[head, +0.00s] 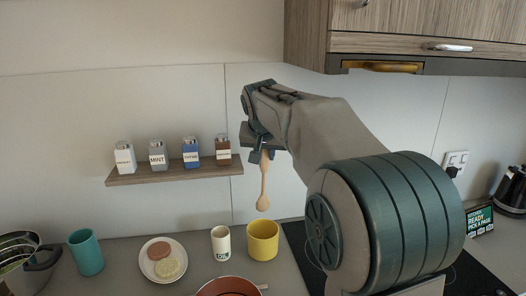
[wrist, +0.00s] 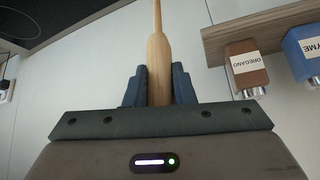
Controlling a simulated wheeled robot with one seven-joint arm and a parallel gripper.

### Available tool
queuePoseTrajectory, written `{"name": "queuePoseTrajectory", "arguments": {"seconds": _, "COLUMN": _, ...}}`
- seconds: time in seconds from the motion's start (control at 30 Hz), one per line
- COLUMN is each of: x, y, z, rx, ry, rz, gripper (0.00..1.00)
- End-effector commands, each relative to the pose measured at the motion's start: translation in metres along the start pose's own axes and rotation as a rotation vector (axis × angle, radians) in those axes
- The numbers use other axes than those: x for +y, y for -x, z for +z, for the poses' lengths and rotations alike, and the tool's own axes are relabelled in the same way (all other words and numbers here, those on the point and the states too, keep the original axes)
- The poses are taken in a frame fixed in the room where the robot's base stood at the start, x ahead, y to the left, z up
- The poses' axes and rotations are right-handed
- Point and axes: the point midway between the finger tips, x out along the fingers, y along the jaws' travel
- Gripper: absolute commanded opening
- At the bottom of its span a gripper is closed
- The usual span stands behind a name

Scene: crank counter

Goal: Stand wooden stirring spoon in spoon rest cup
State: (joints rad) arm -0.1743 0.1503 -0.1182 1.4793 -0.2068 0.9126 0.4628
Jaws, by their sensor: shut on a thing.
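The wooden stirring spoon (head: 264,186) hangs nearly upright from my gripper (head: 262,143), with its rounded end down. In the wrist view the dark fingers of my gripper (wrist: 159,88) are shut on the spoon's pale wooden handle (wrist: 158,55). A yellow cup (head: 263,243) stands on the counter, and the spoon's lower end shows just above its rim in the head view, apart from it. How far apart they are in depth I cannot tell. A taller teal cup (head: 86,253) stands at the left. Neither cup bears a readable label.
A plate (head: 181,264), a red-brown pan (head: 229,288) and a pot (head: 38,270) are further left or nearer. A spice shelf (head: 176,174) is on the wall. A dark hob (head: 300,245) lies right.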

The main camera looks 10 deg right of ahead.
Motion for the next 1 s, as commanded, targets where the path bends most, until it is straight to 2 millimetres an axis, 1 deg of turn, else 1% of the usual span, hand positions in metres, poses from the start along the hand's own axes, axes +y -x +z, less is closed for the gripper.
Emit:
{"name": "queuePoseTrajectory", "arguments": {"seconds": 0.27, "x": 0.002, "y": -0.014, "z": 0.01, "rx": 0.0, "ry": -0.002, "rz": 0.001, "gripper": 0.0}}
{"name": "queuePoseTrajectory", "arguments": {"seconds": 1.0, "x": 0.006, "y": -0.068, "z": 0.049, "rx": 0.0, "ry": -0.003, "rz": 0.002, "gripper": 0.0}}
